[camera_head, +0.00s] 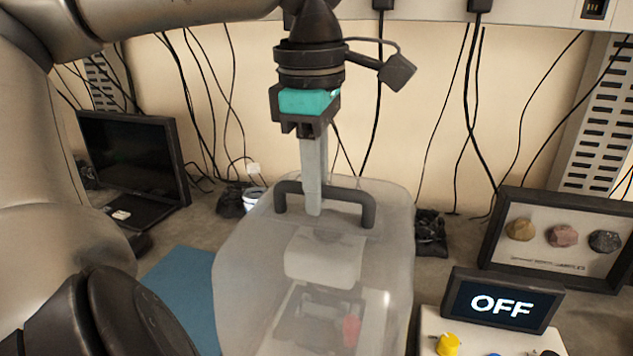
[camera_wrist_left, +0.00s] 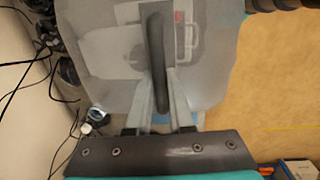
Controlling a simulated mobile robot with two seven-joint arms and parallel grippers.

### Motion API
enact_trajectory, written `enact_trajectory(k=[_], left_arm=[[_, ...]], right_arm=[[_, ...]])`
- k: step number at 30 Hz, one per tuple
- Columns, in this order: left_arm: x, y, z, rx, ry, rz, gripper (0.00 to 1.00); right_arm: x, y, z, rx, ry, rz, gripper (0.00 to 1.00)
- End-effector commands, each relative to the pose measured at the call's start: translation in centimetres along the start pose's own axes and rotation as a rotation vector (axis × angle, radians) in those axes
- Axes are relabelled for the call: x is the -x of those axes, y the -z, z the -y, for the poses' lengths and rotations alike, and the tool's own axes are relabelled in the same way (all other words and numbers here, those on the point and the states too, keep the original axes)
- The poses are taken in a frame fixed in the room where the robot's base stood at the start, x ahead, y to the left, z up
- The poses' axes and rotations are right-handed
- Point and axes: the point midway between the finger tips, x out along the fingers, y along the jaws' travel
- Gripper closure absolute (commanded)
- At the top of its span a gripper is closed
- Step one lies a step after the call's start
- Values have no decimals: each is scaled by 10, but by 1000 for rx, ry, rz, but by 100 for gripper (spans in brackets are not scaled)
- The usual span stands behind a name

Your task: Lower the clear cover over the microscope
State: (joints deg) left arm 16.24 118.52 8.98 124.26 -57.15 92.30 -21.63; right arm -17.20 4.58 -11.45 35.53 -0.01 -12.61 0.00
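The clear cover (camera_head: 245,265) is a translucent box with a dark handle (camera_head: 368,208) on top. The microscope (camera_head: 325,262) shows blurred through its walls, with a pale body and a small red part. The cover's lower edge is cut off in the head view, so I cannot tell whether it touches the table. My left gripper (camera_head: 313,205) points down at the handle. In the left wrist view, its two fingers (camera_wrist_left: 162,85) close in on both sides of the handle bar (camera_wrist_left: 156,45). My right gripper is not in view.
A dark monitor (camera_head: 130,150) stands at the left, by a blue mat (camera_head: 185,285). At the right are a panel reading OFF (camera_head: 502,306) with knobs and a framed rock display (camera_head: 558,240). Cables hang along the back wall.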

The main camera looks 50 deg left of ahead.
Motion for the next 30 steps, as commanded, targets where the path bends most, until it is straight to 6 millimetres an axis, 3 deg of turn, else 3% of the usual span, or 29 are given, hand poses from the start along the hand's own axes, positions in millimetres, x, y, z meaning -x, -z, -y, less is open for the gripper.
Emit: enact_trajectory(k=[1,9,19,23,30], left_arm=[[-1,0,1,-2,5,-3,75],[0,0,0,-2,3,-2,46],[4,0,0,-1,2,-4,46],[23,0,-1,1,-1,-2,46],[82,0,-1,1,-2,-3,46]], right_arm=[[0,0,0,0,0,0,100],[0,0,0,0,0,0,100],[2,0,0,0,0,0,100],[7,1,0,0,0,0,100],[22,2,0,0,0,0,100]])
